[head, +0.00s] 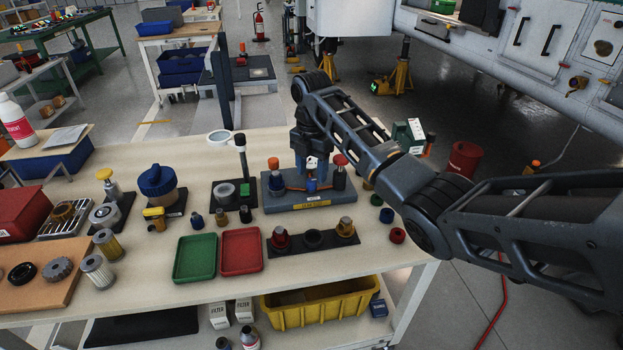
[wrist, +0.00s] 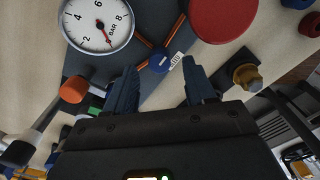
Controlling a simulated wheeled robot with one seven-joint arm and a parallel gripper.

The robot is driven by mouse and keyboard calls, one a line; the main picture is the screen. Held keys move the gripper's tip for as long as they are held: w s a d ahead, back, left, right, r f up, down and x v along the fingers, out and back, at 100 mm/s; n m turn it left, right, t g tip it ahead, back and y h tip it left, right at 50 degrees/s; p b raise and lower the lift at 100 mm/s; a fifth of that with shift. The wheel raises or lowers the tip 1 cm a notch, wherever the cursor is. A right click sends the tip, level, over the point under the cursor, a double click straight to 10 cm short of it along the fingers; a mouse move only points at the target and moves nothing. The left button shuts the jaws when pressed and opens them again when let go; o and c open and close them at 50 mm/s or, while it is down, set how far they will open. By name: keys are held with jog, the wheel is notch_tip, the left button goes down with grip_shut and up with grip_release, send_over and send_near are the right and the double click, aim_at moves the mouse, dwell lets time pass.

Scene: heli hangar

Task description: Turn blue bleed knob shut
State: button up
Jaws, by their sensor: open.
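The blue bleed knob (wrist: 160,62) sits on a grey test block with orange lines, beside a small white tag. In the head view the knob (head: 311,186) shows at the middle of the block (head: 322,202). My gripper (head: 310,172) points down over the block. In the wrist view my gripper (wrist: 159,72) is open, one finger on each side of the knob, with gaps between them. I cannot tell how deep the fingertips reach. A round white gauge (wrist: 97,22) marked BAR has a red needle pointing down and right.
A red round cap (wrist: 222,14) stands close to the right finger. An orange-topped post (head: 273,163) stands left of the knob. A green tray (head: 195,258) and a red tray (head: 241,251) lie in front. Several loose fittings crowd the bench, including a red ring (head: 397,235).

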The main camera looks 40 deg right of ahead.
aim_at(312, 180)
jog(key=shift+f, duration=1.65)
grip_shut()
